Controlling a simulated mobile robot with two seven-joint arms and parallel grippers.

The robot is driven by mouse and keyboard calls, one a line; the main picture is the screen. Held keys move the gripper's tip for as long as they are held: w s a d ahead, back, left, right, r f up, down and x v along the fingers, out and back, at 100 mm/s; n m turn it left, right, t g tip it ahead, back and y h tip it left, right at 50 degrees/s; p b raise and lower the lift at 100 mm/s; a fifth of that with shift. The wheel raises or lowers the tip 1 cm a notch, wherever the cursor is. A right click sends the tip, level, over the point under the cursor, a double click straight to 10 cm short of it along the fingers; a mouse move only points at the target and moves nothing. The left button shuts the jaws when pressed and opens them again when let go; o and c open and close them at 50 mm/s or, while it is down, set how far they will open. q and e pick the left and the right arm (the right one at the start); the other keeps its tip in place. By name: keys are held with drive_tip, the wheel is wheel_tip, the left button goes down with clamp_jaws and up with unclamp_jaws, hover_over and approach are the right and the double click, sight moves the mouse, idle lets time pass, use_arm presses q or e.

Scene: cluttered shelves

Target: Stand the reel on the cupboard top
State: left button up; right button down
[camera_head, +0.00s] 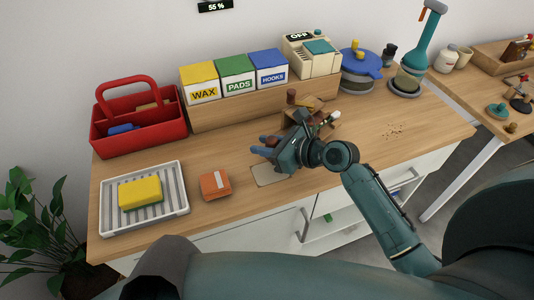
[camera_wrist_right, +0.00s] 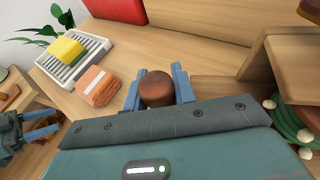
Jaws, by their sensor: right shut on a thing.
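My right gripper (camera_head: 268,147) is shut on a brown, round-ended piece, which looks like the reel; it shows between the blue fingers in the right wrist view (camera_wrist_right: 157,89). In the head view the gripper hides most of it. The gripper is low over the wooden cupboard top (camera_head: 240,165), beside a pale outlined patch (camera_head: 269,175); I cannot tell whether the reel touches the wood.
An orange block (camera_head: 215,185) and a striped tray (camera_head: 178,205) with a yellow sponge (camera_head: 140,192) lie left of the gripper. Crumbs (camera_head: 393,130) lie to the right.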

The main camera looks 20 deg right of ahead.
sight(266, 163)
wheel_tip(266, 163, down, 3)
drive_tip(key=shift+f+b, duration=0.15)
drive_tip(key=shift+b, duration=0.2)
drive_tip(key=c, duration=1.1)
unclamp_jaws()
drive_tip(key=shift+c, duration=0.2)
drive_tip(key=v, duration=1.2)
drive_tip(key=shift+w, duration=0.1)
